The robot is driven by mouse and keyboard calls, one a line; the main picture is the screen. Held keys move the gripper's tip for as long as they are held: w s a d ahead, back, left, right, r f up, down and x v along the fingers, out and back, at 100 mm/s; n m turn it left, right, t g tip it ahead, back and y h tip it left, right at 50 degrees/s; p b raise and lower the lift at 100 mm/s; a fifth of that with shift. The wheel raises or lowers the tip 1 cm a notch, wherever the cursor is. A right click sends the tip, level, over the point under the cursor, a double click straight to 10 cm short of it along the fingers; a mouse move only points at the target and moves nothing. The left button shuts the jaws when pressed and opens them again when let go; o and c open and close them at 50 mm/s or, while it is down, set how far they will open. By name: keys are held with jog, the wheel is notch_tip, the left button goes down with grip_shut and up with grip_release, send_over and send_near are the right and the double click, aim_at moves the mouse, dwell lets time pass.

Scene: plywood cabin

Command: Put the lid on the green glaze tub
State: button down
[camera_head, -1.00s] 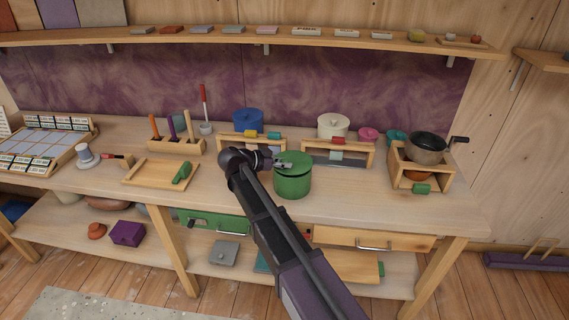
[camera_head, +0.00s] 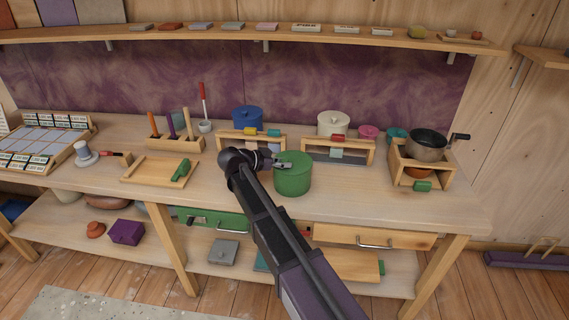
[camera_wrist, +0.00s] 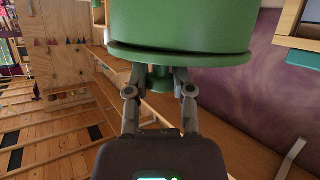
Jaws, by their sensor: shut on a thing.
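The green glaze tub (camera_head: 293,184) stands upright on the bench top, right of centre. Its green lid (camera_head: 297,158) lies level over the mouth, with no clear gap in the head view. My gripper (camera_head: 283,164) reaches in from the left over the lid. In the wrist view, my gripper (camera_wrist: 159,76) is shut on the knob of the lid (camera_wrist: 180,54), and the tub body (camera_wrist: 185,25) shows beyond the lid's rim. My gripper hides part of the lid top in the head view. I cannot tell whether the lid is fully seated all round.
A blue lidded pot (camera_head: 248,118) and a cream lidded pot (camera_head: 333,124) stand behind. Two wooden racks (camera_head: 250,142) (camera_head: 338,150) are close behind the tub. A wooden box with a dark pan (camera_head: 428,146) is to the right. The bench front right of the tub is clear.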

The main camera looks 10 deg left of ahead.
jog(key=shift+c, duration=2)
grip_release()
jog(key=shift+r, duration=0.1)
